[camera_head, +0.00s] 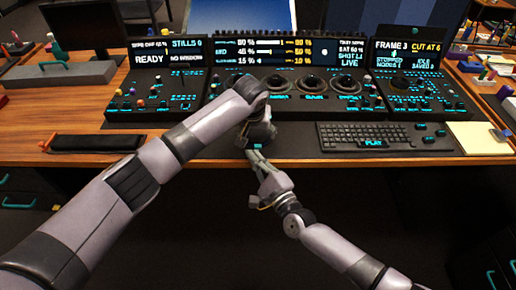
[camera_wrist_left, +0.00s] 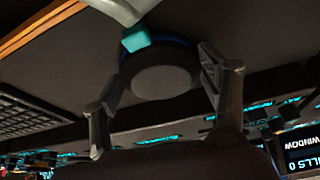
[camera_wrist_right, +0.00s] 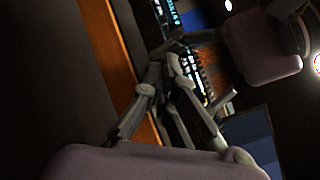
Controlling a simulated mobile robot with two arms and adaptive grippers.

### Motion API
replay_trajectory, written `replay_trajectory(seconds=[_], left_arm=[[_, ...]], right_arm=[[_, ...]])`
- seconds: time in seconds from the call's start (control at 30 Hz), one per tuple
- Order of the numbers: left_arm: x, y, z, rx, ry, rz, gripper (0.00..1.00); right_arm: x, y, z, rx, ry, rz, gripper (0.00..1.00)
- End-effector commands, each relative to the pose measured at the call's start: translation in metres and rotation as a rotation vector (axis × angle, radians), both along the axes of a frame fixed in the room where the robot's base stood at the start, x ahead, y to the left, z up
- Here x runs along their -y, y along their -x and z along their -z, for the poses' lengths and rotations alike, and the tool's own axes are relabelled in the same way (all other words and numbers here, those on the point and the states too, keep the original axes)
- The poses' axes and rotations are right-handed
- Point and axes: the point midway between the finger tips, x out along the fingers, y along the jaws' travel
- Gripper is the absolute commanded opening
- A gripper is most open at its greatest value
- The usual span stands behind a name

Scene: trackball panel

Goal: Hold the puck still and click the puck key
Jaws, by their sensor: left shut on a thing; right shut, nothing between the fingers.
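The puck is a dark round disc (camera_wrist_left: 162,82) in the left wrist view, with a dark blue rim and a cyan key (camera_wrist_left: 135,40) at its edge. My left gripper (camera_wrist_left: 160,68) is shut around the puck, one finger on each side. In the head view my left gripper (camera_head: 260,132) is over the desk's front part and mostly hides the puck; the cyan key (camera_head: 252,146) shows below it. My right gripper (camera_head: 256,160) is shut and empty, its tips at the key. In the left wrist view its grey tip (camera_wrist_left: 122,8) is right beside the key; contact is unclear.
A keyboard (camera_head: 345,138) lies right of the puck, with a yellow note pad (camera_head: 478,138) beyond it. A console with lit screens (camera_head: 290,52) and trackballs stands behind. A dark tray (camera_head: 98,142) lies left. The wooden desk edge (camera_head: 340,162) runs under my right gripper.

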Motion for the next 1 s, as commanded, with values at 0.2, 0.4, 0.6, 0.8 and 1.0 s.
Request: replay_trajectory(seconds=[0.2, 0.4, 0.6, 0.8, 1.0], left_arm=[[0.0000, 0.0006, 0.0010, -0.002, 0.000, 0.000, 0.42], [0.0000, 0.0006, 0.0010, -0.002, 0.000, 0.000, 0.42], [-0.0001, 0.0006, 0.0010, -0.002, 0.000, 0.000, 0.42], [-0.0001, 0.0006, 0.0010, -0.002, 0.000, 0.000, 0.42], [0.0000, 0.0007, 0.0010, -0.002, 0.000, 0.000, 0.42]], right_arm=[[0.0001, 0.0000, 0.0002, 0.000, 0.000, 0.000, 0.00], [0.0002, -0.0002, 0.0002, 0.000, 0.000, 0.000, 0.00], [-0.0001, -0.0057, 0.0001, 0.001, 0.001, 0.000, 0.00], [-0.0001, -0.0087, 0.0003, 0.000, 0.000, 0.000, 0.00], [-0.0001, -0.0088, 0.0000, 0.000, 0.000, 0.000, 0.00]])
